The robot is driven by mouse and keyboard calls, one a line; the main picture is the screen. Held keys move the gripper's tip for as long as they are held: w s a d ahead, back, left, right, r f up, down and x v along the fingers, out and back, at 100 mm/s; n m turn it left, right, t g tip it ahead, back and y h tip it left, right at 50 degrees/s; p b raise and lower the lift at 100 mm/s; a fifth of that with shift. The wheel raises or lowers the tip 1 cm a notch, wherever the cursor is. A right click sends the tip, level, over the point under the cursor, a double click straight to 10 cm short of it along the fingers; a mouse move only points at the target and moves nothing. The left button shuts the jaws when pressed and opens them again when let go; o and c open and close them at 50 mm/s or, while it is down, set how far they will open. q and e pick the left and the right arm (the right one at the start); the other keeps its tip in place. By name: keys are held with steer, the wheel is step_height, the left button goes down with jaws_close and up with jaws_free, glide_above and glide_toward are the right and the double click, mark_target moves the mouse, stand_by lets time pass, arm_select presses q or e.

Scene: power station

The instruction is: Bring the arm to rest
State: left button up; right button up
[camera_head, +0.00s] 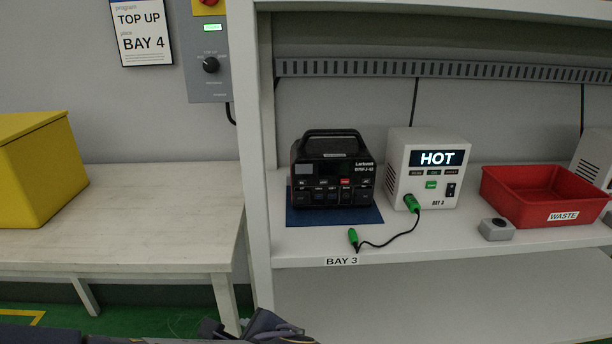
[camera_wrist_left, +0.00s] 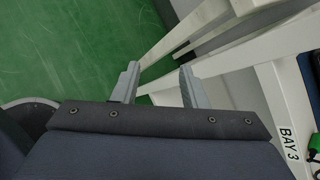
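My left gripper (camera_wrist_left: 158,82) points down over the green floor in the left wrist view. Its two grey fingers are apart with nothing between them, beside the white table legs. In the head view part of the left gripper (camera_head: 238,328) shows at the bottom edge, below and in front of the shelf, touching nothing that I can see. My right gripper is in neither view.
The BAY 3 shelf holds a black power station (camera_head: 333,172) on a blue mat (camera_head: 300,214), a white charger (camera_head: 427,166) reading HOT, a green-plugged cable (camera_head: 378,244), a grey button box (camera_head: 496,229) and a red WASTE bin (camera_head: 545,196). A yellow box (camera_head: 40,168) stands on the left table (camera_head: 150,205).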

arm_select(q)
steer(key=s+a+f+n+g+h, duration=0.1)
steer(key=s+a+n+h, duration=0.45)
steer(key=n, duration=0.65)
steer(key=s+a+n+g+h, duration=0.1)
steer(key=s+a+n+h, duration=0.3)
steer(key=s+n, duration=0.55)
step_height(320, 180, up, 31)
steer(key=w+n+p, duration=0.2)
steer(key=p, duration=2.9)
steer(key=shift+h, duration=0.25)
steer(key=shift+a+n, duration=0.1)
steer(key=shift+n, duration=0.15)
